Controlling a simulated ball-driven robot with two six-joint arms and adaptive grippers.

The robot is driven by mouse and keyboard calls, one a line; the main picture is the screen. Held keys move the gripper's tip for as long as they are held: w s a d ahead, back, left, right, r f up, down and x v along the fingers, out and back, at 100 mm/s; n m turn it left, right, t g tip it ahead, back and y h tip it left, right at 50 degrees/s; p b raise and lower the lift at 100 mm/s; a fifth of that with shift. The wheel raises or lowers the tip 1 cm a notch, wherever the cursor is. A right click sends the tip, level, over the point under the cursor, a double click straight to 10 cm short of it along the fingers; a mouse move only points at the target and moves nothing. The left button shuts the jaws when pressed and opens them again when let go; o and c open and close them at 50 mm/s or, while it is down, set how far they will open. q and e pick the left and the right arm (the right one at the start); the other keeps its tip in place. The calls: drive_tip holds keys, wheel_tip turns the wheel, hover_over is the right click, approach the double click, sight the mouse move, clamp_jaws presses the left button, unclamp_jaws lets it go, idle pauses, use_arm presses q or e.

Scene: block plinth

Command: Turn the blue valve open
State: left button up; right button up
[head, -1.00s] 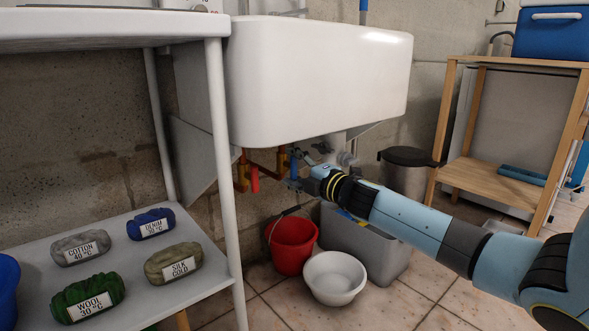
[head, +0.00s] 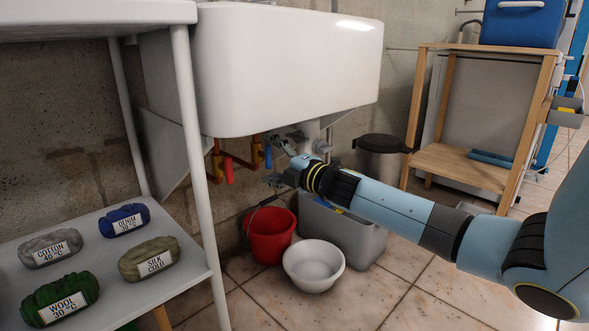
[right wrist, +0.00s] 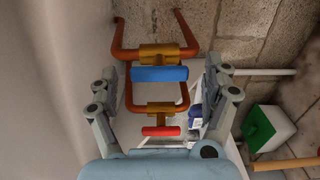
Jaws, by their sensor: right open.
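The blue valve (head: 268,155) has a short blue handle on a brass body, on copper pipe under the white sink. In the right wrist view its blue handle (right wrist: 160,74) lies crosswise in the picture. My right gripper (head: 276,163) reaches in from the right, close by the blue valve. In the right wrist view the right gripper (right wrist: 163,76) is open, with one finger to each side of the blue handle and visible gaps between. A red-handled valve (head: 228,169) is beside the blue one; it shows nearer my wrist (right wrist: 161,131). My left gripper is out of view.
The sink (head: 285,75) hangs above the valves. A red bucket (head: 269,240), a white bowl (head: 313,268) and a grey bin (head: 345,238) stand on the floor below. A shelf with labelled bundles (head: 191,284) is at left. A wooden rack (head: 455,162) stands at right.

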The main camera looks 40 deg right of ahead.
drive_tip(key=s, duration=1)
drive_tip(key=shift+s+d, duration=0.3)
drive_tip(key=shift+d, duration=0.05)
idle(0.4)
